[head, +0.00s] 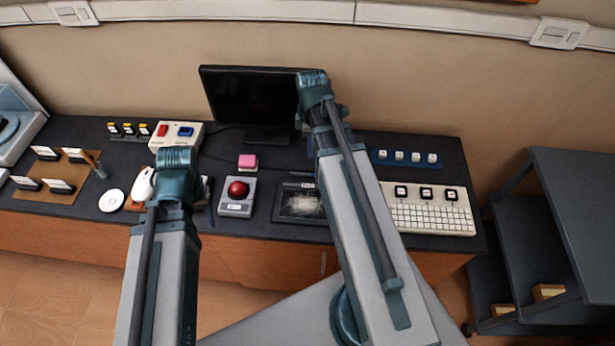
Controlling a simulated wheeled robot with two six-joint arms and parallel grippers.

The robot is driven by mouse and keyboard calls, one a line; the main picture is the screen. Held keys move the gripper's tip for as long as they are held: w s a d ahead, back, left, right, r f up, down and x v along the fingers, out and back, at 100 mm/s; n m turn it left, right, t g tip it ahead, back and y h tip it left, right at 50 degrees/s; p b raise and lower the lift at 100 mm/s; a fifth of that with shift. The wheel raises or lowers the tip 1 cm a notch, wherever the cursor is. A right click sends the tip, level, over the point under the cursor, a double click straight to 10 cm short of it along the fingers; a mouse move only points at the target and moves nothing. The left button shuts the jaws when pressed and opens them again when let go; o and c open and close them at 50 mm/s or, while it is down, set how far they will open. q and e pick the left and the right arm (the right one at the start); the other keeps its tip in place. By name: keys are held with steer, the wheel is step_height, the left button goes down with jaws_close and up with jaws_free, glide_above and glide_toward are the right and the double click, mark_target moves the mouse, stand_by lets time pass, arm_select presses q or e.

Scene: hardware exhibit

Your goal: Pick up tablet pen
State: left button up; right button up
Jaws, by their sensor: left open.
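The dark drawing tablet (300,203) with a grey patch on its screen lies on the counter, right of the red button box. I cannot make out the tablet pen for certain; a thin dark shape at the tablet's upper edge is too small to tell. My left arm reaches over the counter's left part, and its open gripper (206,190) shows only in part beside the arm, left of the red button box. I see nothing held in it. My right arm crosses the tablet's right side, and its gripper is hidden behind the arm.
A black monitor (250,98) stands behind. A white keyboard (430,216) lies right.

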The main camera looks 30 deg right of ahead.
steer(key=b, duration=0.6)
glide_above(312, 174)
steer(key=f, duration=0.7)
steer(key=shift+w+a+f, duration=0.15)
steer(key=shift+a, duration=0.05)
steer(key=f+b, duration=0.1)
steer(key=b, duration=0.1)
steer(key=f+b, duration=0.1)
steer(key=f, duration=0.1)
steer(key=f+b, duration=0.2)
steer(key=shift+d+f+b, duration=0.15)
steer(key=shift+d+b, duration=0.1)
steer(key=shift+b, duration=0.05)
jaws_close()
